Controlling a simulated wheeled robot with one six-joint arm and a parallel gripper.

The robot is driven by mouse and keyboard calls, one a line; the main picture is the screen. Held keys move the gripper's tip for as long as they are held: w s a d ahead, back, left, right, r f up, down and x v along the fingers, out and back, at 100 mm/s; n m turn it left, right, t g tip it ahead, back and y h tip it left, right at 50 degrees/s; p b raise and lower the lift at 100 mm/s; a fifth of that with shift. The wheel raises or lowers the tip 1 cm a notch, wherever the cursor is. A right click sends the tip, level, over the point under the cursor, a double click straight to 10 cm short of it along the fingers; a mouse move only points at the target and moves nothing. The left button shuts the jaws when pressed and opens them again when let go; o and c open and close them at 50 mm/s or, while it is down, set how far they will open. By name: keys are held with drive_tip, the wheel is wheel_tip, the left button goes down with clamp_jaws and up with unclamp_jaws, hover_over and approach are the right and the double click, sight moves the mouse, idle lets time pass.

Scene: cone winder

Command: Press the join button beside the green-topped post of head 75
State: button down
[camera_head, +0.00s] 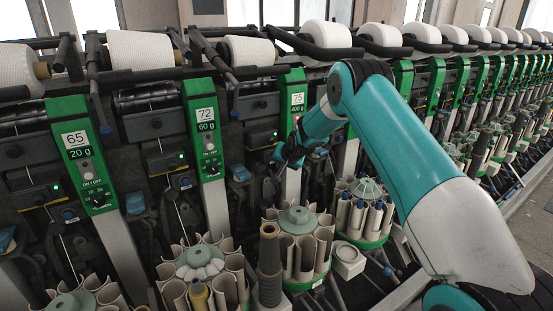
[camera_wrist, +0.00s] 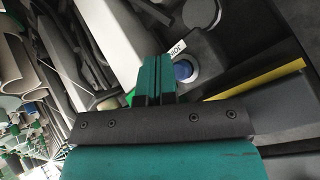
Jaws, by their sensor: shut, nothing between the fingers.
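The green-topped post of head 75 (camera_head: 293,100) stands in the middle of the head view, labelled 75 and 400 g. My gripper (camera_head: 281,158) is at the left side of this post, below its green top. In the wrist view my gripper (camera_wrist: 153,77) is shut and empty, its teal fingers together. The blue round join button (camera_wrist: 183,70) sits just right of the fingertips, beside a white JOIN label (camera_wrist: 177,48). Whether the fingertips touch it I cannot tell. In the head view I cannot make out this button behind my gripper.
The posts of head 72 (camera_head: 206,130) and head 65 (camera_head: 80,150) stand to the left. White yarn cones (camera_head: 248,51) line the top. Bobbin magazines (camera_head: 302,248) and a dark grey ribbed cone (camera_head: 270,265) stand in front, below my gripper. A yellow strip (camera_wrist: 255,80) runs right of the button.

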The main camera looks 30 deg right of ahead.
idle(0.4)
drive_tip(key=shift+w+b, duration=0.3)
drive_tip(key=shift+w, duration=0.15)
drive_tip(key=shift+w+a, duration=0.1)
drive_tip(key=shift+w, duration=0.35)
idle(0.5)
idle(0.4)
drive_tip(key=shift+s, duration=0.85)
drive_tip(key=shift+s, duration=0.1)
drive_tip(key=s, duration=0.5)
drive_tip(key=shift+b, duration=0.35)
